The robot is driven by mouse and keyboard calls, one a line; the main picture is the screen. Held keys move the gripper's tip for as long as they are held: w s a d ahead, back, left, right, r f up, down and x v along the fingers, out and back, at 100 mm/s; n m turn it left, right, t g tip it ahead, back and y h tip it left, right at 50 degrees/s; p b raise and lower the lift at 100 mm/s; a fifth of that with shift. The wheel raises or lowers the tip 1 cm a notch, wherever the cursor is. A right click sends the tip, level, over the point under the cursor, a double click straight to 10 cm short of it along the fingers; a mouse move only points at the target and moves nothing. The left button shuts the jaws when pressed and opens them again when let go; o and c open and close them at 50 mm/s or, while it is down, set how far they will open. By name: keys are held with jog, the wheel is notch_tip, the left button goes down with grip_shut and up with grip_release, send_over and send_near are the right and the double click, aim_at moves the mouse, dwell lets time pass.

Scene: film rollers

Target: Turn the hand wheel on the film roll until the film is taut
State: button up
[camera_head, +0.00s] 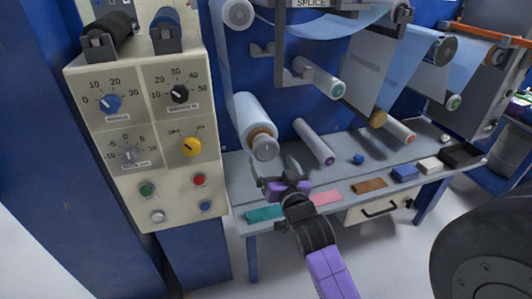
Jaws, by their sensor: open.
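The film roll (255,117) is a white roll in the centre left, with a light blue film running up from it to an upper roller. The hand wheel (265,147) is a small grey knob at the roll's near end, with a brown ring behind it. My gripper (276,177) is open and empty, just below and slightly right of the hand wheel. It looks apart from the wheel, but the depth between them is hard to judge. My purple and black arm comes up from the bottom of the view.
A cream control panel (145,190) with dials and buttons stands at the left. A grey bench (240,185) below the rollers holds several coloured blocks. A purple-ended roller (314,142) is right of the roll. A large dark round object (485,250) fills the lower right.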

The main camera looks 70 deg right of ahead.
aim_at(268, 152)
jog(key=shift+x, duration=3.15)
jog(key=shift+c, duration=0.4)
jog(key=c, duration=1.3)
jog(key=shift+n, duration=0.3)
jog(key=n+p, duration=0.2)
jog(key=n, duration=0.2)
jog(key=shift+r+p, duration=0.15)
jog(key=shift+p, duration=0.15)
jog(key=n+p, duration=0.2)
jog(key=n, duration=0.3)
jog(key=shift+n, duration=0.3)
